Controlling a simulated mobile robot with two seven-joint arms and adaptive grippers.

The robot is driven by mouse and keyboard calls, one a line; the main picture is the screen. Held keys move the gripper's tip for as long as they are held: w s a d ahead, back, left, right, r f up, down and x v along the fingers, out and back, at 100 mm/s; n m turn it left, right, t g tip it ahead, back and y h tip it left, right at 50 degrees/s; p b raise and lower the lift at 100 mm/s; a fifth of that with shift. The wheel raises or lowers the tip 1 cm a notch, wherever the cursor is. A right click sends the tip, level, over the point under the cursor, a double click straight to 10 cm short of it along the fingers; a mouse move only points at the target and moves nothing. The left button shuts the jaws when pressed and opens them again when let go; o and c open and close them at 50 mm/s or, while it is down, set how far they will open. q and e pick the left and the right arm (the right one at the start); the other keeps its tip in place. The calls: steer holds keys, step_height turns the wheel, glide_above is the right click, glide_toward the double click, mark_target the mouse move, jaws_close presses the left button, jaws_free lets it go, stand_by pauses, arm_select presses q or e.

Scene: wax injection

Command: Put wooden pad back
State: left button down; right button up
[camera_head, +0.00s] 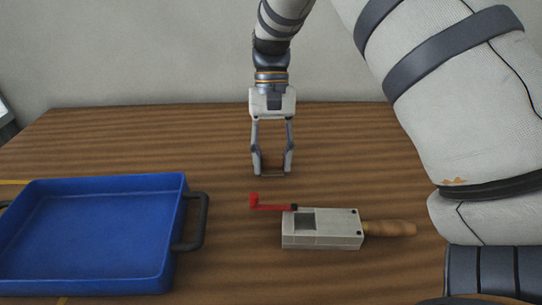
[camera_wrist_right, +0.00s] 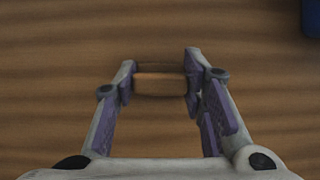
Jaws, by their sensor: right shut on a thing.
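The wooden pad (camera_wrist_right: 160,83) is a small brown block between the fingertips of my right gripper, seen best in the right wrist view. In the head view, my right gripper (camera_head: 272,171) points down over the back middle of the table, shut on the pad (camera_head: 272,175), which shows only as a thin edge. I cannot tell whether the pad touches the table. The pad's colour is close to that of the table. My left gripper is not in view.
A grey metal mould (camera_head: 321,229) with a wooden handle (camera_head: 390,228) and a red lever (camera_head: 270,206) lies in front of the gripper. A blue tray (camera_head: 179,230) with dark handles stands at left, empty where visible.

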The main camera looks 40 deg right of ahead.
steer(key=o, duration=1)
steer(key=shift+f, duration=0.1)
steer(key=shift+o, duration=0.2)
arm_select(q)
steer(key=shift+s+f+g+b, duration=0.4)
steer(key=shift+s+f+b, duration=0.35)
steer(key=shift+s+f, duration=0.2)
arm_select(e)
steer(key=v, duration=1.2)
steer(key=shift+r, duration=0.25)
steer(key=shift+s+a+f, duration=0.1)
steer(key=shift+a, duration=0.05)
